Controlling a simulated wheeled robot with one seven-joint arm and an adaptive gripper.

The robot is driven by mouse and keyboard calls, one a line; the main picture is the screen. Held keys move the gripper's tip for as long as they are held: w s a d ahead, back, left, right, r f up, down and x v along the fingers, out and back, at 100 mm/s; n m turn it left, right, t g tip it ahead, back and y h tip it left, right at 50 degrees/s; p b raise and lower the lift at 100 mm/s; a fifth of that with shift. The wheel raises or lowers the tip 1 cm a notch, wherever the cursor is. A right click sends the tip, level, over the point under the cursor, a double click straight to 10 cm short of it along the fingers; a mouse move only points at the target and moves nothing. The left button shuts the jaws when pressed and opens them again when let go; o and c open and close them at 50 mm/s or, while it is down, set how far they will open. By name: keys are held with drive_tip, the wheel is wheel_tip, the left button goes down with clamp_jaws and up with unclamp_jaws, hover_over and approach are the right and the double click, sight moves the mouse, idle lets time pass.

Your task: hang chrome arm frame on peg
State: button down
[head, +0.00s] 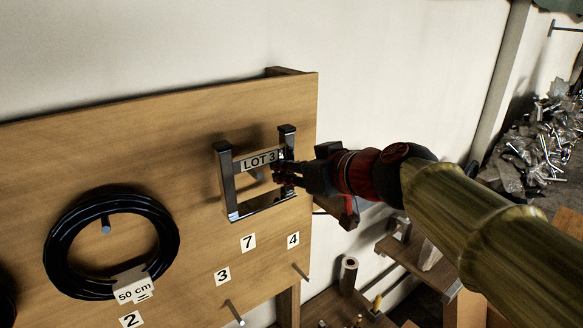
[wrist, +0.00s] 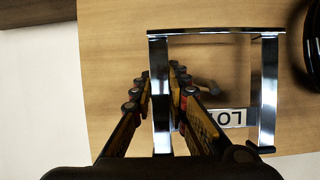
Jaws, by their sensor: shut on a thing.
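The chrome arm frame (head: 264,208) is a shiny, open, roughly rectangular frame with a "LOT 3" tag (head: 259,161). It is in front of the wooden pegboard in the head view. My gripper (head: 284,171) is shut on its right-hand post. In the wrist view my gripper (wrist: 161,82) has its fingers on both sides of the left bar of the frame (wrist: 268,90). A peg (wrist: 208,86) shows through the frame's opening. I cannot tell whether the frame touches the board or rests on that peg.
The wooden board (head: 190,125) carries a black hose coil (head: 58,250) around a peg (head: 105,224) at the left. Lower pegs (head: 235,313) (head: 300,271) stick out bare near number labels. A wooden shelf (head: 420,262) and a scrap pile (head: 535,150) are at the right.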

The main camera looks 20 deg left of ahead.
drive_tip(key=shift+b+x, duration=0.35)
drive_tip(key=shift+x, duration=1.4)
drive_tip(key=shift+f, duration=0.25)
drive_tip(key=c, duration=1.9)
unclamp_jaws()
drive_tip(key=shift+s+d, duration=0.1)
drive_tip(key=shift+o, duration=1.2)
drive_tip(key=shift+f, duration=0.1)
drive_tip(key=shift+f, duration=0.1)
